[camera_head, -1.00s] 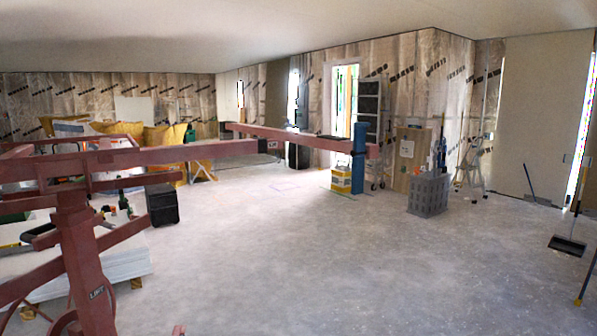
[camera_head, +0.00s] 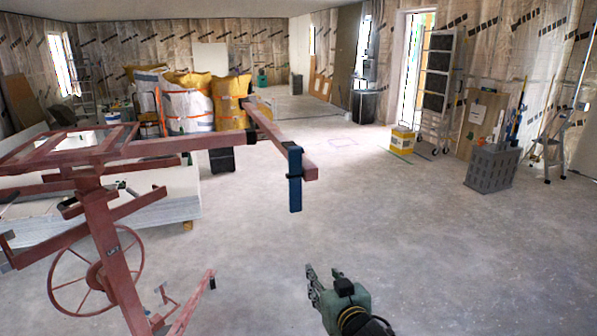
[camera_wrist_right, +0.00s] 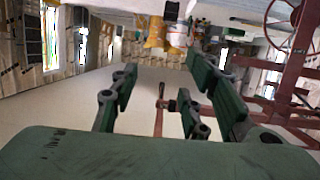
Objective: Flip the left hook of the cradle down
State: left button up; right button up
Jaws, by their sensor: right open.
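The red panel lift stands at the left in the head view, its cradle (camera_head: 70,148) a flat red frame at the top of the post. A long red cross arm (camera_head: 283,138) reaches right from the cradle. A blue upright piece (camera_head: 295,180) hangs at its near end, held by a black clamp; I cannot tell surely whether it is the left hook. My right gripper (camera_head: 320,282) is open and empty, low in front of the lift and below the blue piece, clearly apart from it. Its spread green fingers (camera_wrist_right: 158,85) show in the right wrist view. My left gripper is out of view.
A red handwheel (camera_head: 97,270) and the lift's legs are at lower left. A stack of white panels (camera_head: 165,205) lies behind the lift. The middle floor is clear.

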aim_at(297, 198)
jog(key=s+a+r+t+y+p, duration=0.1)
jog(key=a+r, duration=0.2)
jog(key=r, duration=0.7)
jog(key=s+a+r+t+y+p, duration=0.1)
jog(key=s+a+r+t+p, duration=0.1)
jog(key=r, duration=0.8)
jog(key=shift+n, duration=0.3)
jog(key=p+x, duration=0.1)
jog(key=x, duration=0.2)
jog(key=p+x, duration=0.1)
jog(key=x, duration=0.2)
jog(key=shift+w+d+r, duration=0.15)
jog(key=shift+w+r, duration=0.05)
jog(key=shift+r, duration=0.05)
jog(key=shift+w+f, duration=0.15)
jog(key=shift+w, duration=0.75)
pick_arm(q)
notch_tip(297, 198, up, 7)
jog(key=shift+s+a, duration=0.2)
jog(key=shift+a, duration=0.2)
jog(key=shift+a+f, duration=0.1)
pick_arm(e)
jog(key=shift+a, duration=0.25)
jog(key=shift+c, duration=0.3)
jog(key=shift+c, duration=0.9)
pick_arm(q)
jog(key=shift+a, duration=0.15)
pick_arm(e)
grip_shut()
